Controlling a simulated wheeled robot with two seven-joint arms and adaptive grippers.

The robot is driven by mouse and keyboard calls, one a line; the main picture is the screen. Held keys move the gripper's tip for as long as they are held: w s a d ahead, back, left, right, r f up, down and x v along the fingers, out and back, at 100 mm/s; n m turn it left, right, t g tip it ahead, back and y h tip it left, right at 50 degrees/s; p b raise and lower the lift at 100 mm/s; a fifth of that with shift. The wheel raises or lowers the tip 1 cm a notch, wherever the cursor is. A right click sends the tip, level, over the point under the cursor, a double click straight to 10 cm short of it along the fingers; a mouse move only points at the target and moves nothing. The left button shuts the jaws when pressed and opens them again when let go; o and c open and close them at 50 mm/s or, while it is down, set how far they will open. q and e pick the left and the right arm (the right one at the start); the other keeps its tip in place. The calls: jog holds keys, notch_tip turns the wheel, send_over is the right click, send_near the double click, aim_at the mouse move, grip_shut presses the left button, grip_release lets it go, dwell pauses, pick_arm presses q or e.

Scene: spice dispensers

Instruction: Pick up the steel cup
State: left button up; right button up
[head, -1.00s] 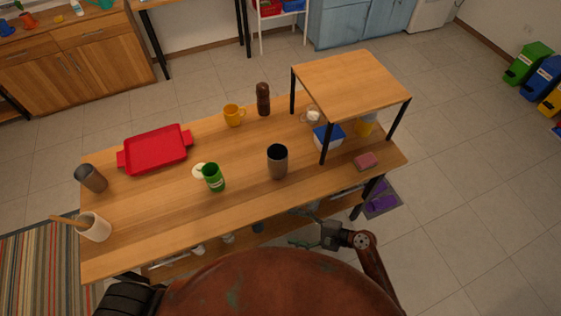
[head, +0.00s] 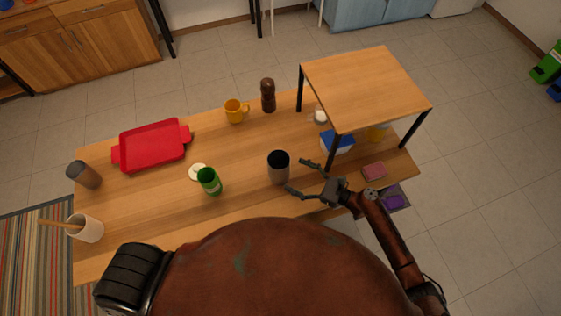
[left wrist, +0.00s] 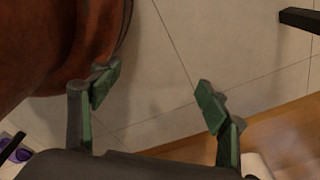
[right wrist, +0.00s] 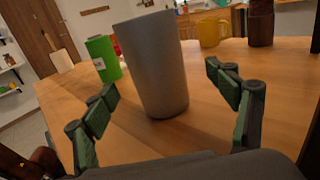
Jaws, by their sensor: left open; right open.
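The steel cup (head: 279,168), grey with a dark inside, stands upright on the wooden table (head: 240,205) near its front edge. My right gripper (head: 296,175) is open and empty just to the right of the cup, fingers pointing at it. In the right wrist view the cup (right wrist: 153,65) stands upright ahead, between the two spread fingers in the picture, with visible gaps on both sides. My left gripper (left wrist: 156,84) is open and empty, over the floor beside my base; it is hidden in the head view.
A green can (head: 209,181) stands left of the cup. A yellow mug (head: 236,111) and brown grinder (head: 268,95) stand behind. A red tray (head: 152,146) lies left.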

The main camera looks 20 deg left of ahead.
send_over(278, 167)
jog(key=s+d, duration=0.3)
jog(key=shift+r, duration=0.1)
jog(key=shift+x, duration=0.95)
jog(key=shift+a, duration=0.2)
jog(key=shift+c, duration=1.2)
jog(key=shift+d, duration=0.1)
jog(key=c, duration=1.1)
pick_arm(q)
jog(key=s, duration=0.3)
jog(key=shift+a+r, duration=0.1)
jog(key=shift+r, duration=0.05)
pick_arm(e)
jog(key=shift+c, duration=0.4)
pick_arm(q)
jog(key=shift+w, duration=0.1)
